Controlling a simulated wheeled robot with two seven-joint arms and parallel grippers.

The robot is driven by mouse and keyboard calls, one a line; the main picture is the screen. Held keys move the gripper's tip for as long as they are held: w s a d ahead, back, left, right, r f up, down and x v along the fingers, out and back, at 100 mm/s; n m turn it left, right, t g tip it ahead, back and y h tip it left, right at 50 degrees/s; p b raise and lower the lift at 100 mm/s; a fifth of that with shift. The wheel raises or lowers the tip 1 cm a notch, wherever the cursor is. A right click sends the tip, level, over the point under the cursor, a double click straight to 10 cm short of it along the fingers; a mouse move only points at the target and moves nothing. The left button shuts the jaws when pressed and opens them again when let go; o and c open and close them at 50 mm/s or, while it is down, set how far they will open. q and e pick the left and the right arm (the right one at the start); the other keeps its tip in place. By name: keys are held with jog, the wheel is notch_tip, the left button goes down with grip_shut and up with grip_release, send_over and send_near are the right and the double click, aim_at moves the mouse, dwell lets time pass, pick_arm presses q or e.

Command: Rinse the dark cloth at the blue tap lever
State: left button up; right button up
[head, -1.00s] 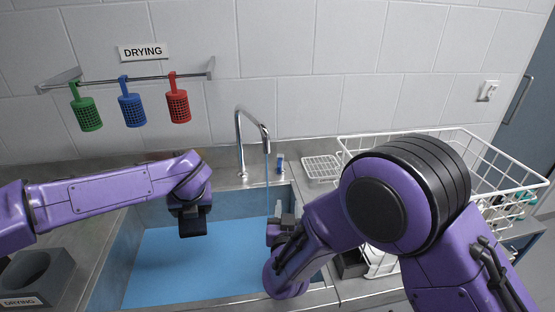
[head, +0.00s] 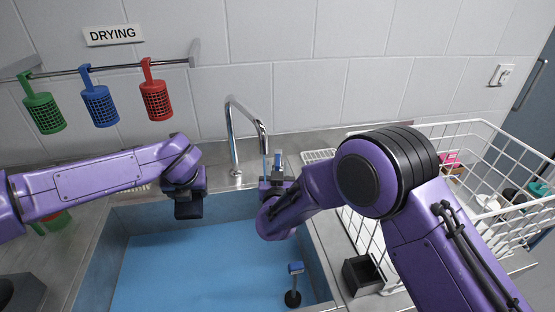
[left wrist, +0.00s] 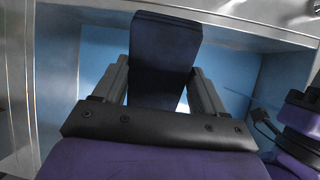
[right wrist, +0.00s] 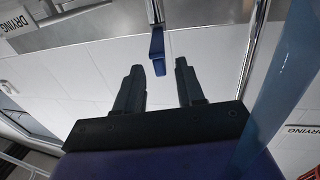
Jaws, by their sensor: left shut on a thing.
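The dark cloth (head: 189,208) is a folded navy block held over the blue-floored sink. My left gripper (left wrist: 155,85) is shut on it, with a finger on each side in the left wrist view. The blue tap lever (head: 278,158) stands behind the sink, right of the curved chrome tap (head: 235,140). In the right wrist view, the lever (right wrist: 157,45) shows just beyond my right gripper (right wrist: 159,65), its lower end nearly between the open, empty fingertips. A thin bluish water stream (head: 265,166) comes from the spout; it also shows in the right wrist view (right wrist: 295,85).
A blue-topped black object (head: 293,290) stands at the sink's right side. A white wire rack (head: 480,125) and a small black box (head: 362,275) are to the right. Green, blue and red baskets (head: 156,100) hang on a wall rail below a DRYING sign (head: 112,35).

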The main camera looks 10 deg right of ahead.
aim_at(278, 159)
pick_arm(q)
jog(key=shift+w+r, duration=0.1)
jog(key=shift+r, duration=0.15)
pick_arm(e)
jog(key=x, duration=0.3)
jog(key=shift+f, duration=0.1)
pick_arm(q)
jog(key=shift+a+r, duration=0.1)
pick_arm(e)
jog(key=shift+w, duration=0.3)
